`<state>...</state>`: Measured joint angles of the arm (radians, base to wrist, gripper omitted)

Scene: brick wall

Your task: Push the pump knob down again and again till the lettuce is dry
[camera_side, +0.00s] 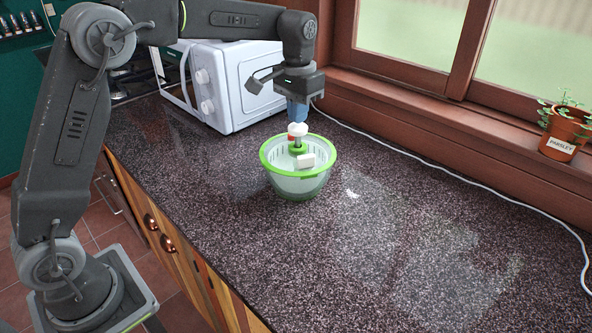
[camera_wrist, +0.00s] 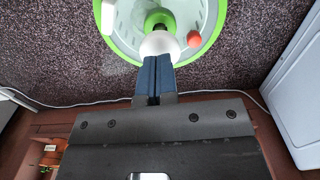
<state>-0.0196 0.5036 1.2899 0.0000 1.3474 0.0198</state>
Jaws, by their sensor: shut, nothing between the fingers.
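The salad spinner (camera_side: 295,183) stands upright on the counter, a clear bowl with a green rim. A white pump knob (camera_side: 298,129) stands up on a stem at the middle of its lid. My gripper (camera_side: 297,118) is shut and points straight down just above the knob, with nothing between its fingers. In the wrist view my gripper (camera_wrist: 156,65) has its blue fingertips over the edge of the white knob (camera_wrist: 159,44). I cannot tell whether they touch it. A small red part (camera_wrist: 194,39) shows beside the knob on the lid. No lettuce can be made out.
A white microwave (camera_side: 235,85) stands behind and to the left of the spinner. A white cable (camera_side: 440,165) runs along the wall under the window. A potted parsley plant (camera_side: 563,133) sits on the sill at right. The speckled counter (camera_side: 420,250) is clear at front and right.

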